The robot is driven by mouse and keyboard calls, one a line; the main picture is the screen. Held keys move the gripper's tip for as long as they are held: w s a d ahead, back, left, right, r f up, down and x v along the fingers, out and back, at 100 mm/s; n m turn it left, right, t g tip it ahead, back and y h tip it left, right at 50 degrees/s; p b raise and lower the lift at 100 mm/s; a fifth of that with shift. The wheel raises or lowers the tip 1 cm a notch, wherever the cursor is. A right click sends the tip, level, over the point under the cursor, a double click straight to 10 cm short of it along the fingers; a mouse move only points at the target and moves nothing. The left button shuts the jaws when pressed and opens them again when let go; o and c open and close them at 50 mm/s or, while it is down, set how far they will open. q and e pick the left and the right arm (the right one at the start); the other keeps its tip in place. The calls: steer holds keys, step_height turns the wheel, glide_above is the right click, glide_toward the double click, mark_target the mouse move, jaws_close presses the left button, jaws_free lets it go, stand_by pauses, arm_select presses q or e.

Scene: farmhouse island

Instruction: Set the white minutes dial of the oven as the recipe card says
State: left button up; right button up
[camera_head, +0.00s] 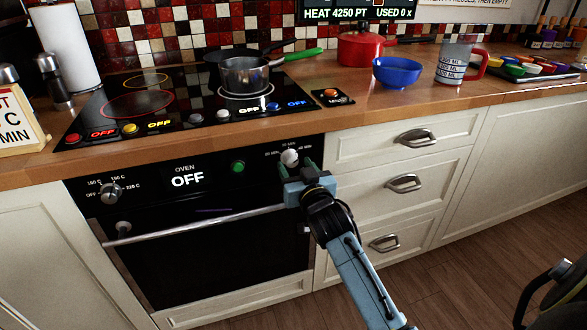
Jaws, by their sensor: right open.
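The white minutes dial (290,157) sits at the upper right of the black oven front (210,262), with small minute marks around it. My right gripper (296,167) is open just below the dial, its green-tipped fingers to either side of the dial's lower part. I cannot tell whether they touch it. The oven display (187,180) reads OFF. The recipe card (18,125) stands at the left edge of the counter. My left gripper is out of view.
A silver temperature knob (110,193) and a green button (238,167) share the oven panel. The oven handle (200,225) runs below my right gripper. Drawers with metal handles (403,183) are to the right. A pot (250,76) stands on the hob.

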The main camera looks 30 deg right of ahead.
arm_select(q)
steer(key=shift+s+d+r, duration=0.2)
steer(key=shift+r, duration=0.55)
arm_select(e)
steer(key=shift+x, duration=1)
steer(key=c, duration=1)
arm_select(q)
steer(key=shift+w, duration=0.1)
arm_select(e)
steer(key=shift+o, duration=0.2)
steer(key=n+p, duration=0.3)
steer(key=shift+a+r+n+p, duration=0.1)
steer(key=shift+n+p, duration=0.2)
steer(key=n+p, duration=0.2)
steer(key=n, duration=0.3)
steer(key=shift+p, duration=0.3)
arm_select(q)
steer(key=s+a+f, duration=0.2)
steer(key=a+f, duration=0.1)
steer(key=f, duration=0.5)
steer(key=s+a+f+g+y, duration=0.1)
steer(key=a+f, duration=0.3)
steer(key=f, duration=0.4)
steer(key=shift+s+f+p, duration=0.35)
arm_select(e)
steer(key=shift+n, duration=1.4)
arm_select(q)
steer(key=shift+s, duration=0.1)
